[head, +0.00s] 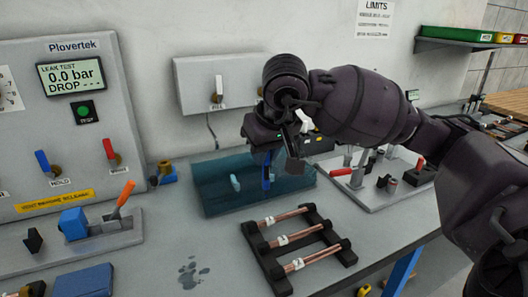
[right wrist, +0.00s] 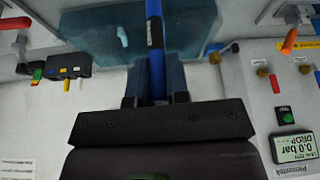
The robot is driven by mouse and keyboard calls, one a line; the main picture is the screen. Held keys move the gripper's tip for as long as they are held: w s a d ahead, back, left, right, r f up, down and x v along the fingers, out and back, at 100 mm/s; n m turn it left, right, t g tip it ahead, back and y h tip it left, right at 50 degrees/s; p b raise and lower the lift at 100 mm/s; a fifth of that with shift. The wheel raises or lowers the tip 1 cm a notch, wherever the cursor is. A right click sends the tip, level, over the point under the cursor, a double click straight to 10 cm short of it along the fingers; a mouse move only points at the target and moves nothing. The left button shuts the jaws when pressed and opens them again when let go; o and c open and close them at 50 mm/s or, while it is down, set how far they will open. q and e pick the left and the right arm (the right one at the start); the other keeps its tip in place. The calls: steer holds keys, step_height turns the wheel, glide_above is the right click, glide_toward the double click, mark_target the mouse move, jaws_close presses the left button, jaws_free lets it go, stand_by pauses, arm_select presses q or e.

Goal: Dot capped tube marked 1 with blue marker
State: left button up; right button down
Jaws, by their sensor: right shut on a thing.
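My right gripper (head: 272,160) is shut on a blue marker (head: 266,178) above the teal mat, behind the tube rack. In the right wrist view the marker (right wrist: 155,45) stands out between the two fingers (right wrist: 155,88). A black rack (head: 322,228) holds three copper tubes: a far one (head: 292,215), a middle one (head: 308,231) and a near one (head: 322,255). Each bears a white tag with a mark too small to read for sure. Dark pieces cover the tube ends; I cannot tell caps from rack supports. My left gripper is out of view.
The teal mat (head: 212,196) carries a small light-blue piece (head: 235,182). The leak-test panel (head: 60,120) and an orange-handled clamp (head: 125,195) stand left. A grey fixture with red levers (head: 385,190) is at right. Bench around a dark stain (head: 190,272) is open.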

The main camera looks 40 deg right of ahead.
mark_target(264, 180)
steer(key=shift+f+b, duration=0.3)
steer(key=shift+f, duration=0.3)
steer(key=shift+f+b, duration=1)
steer(key=shift+f, duration=0.7)
steer(key=shift+f+b, duration=0.4)
steer(key=shift+f, duration=0.4)
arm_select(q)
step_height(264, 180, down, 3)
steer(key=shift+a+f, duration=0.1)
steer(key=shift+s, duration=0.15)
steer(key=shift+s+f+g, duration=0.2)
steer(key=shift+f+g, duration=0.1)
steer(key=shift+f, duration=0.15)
arm_select(e)
steer(key=shift+f, duration=0.4)
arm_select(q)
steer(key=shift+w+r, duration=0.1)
arm_select(e)
steer(key=shift+r, duration=0.1)
